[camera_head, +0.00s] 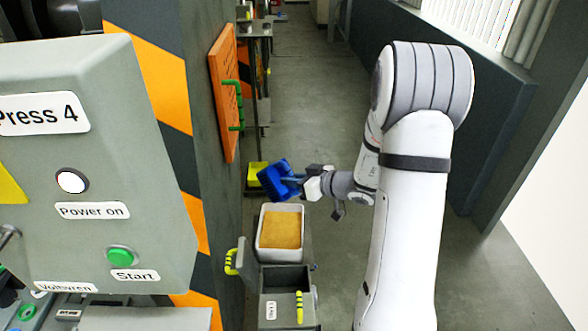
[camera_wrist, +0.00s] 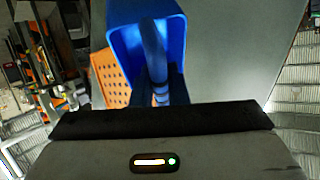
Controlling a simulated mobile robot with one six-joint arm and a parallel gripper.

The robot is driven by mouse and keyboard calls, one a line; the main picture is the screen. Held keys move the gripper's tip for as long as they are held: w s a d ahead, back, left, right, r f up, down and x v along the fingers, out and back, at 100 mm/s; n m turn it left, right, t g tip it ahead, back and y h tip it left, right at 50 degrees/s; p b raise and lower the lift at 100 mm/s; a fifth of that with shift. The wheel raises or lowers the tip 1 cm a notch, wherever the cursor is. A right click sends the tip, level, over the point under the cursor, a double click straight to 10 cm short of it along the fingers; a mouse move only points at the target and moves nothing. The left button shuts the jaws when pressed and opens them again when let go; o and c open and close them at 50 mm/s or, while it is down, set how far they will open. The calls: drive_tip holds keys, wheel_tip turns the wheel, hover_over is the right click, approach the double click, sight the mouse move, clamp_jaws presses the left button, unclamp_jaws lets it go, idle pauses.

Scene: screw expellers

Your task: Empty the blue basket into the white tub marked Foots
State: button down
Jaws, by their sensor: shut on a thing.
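My gripper (camera_head: 303,185) is shut on the handle of the blue basket (camera_head: 271,183). The basket is held in the air, tilted, to the left of my gripper in the head view. In the wrist view the basket (camera_wrist: 120,42) fills the top middle, with its handle between the dark fingers (camera_wrist: 161,92). No contents of the basket can be made out. Below it stands a white tub (camera_head: 265,254) holding a level, orange-brown mass. The basket is apart from the tub, above and beyond its far rim in the picture. No Foots marking can be read on this tub.
A grey bin (camera_head: 271,281) with yellow-striped handles stands in front of the tub. The Press 4 cabinet (camera_head: 100,180) and a striped column (camera_head: 168,110) with an orange perforated panel (camera_head: 219,105) stand left. A yellow object (camera_head: 256,176) is behind the basket. The aisle floor (camera_head: 310,90) is clear.

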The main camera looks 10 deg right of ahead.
sight(283, 162)
drive_tip(key=shift+w+a+r+g+h+p, duration=0.25)
drive_tip(key=shift+r+g+h+p, duration=0.35)
drive_tip(key=shift+p, duration=2.55)
drive_tip(key=shift+w+a+r+g+h+p, duration=0.3)
drive_tip(key=shift+r+p, duration=0.45)
drive_tip(key=shift+p, duration=2.35)
drive_tip(key=shift+w+a+r+m+g+h+p, duration=0.15)
drive_tip(key=shift+g+h+p, duration=0.1)
drive_tip(key=shift+g+p, duration=0.3)
drive_tip(key=shift+w+r+m+g+h+p, duration=0.15)
drive_tip(key=shift+g+h+p, duration=0.15)
drive_tip(key=shift+p, duration=0.4)
drive_tip(key=g+p, duration=0.1)
drive_tip(key=p, duration=0.1)
drive_tip(key=w+h+p, duration=0.1)
drive_tip(key=p, duration=0.2)
drive_tip(key=shift+a+r+g, duration=0.25)
drive_tip(key=shift+r+g, duration=0.1)
drive_tip(key=shift+r, duration=0.05)
drive_tip(key=shift+w+a+f+h, duration=0.1)
drive_tip(key=shift+f+h, duration=0.05)
drive_tip(key=shift+h, duration=0.1)
drive_tip(key=shift+w+a+g+h+p, duration=0.1)
drive_tip(key=shift+w+g+h+p, duration=0.2)
drive_tip(key=shift+g, duration=0.3)
drive_tip(key=shift+a, duration=0.1)
drive_tip(key=shift+w+a+r+g+h, duration=0.1)
drive_tip(key=shift+w+r+g+h, duration=0.05)
drive_tip(key=shift+r+g+h, duration=0.2)
drive_tip(key=shift+f, duration=0.1)
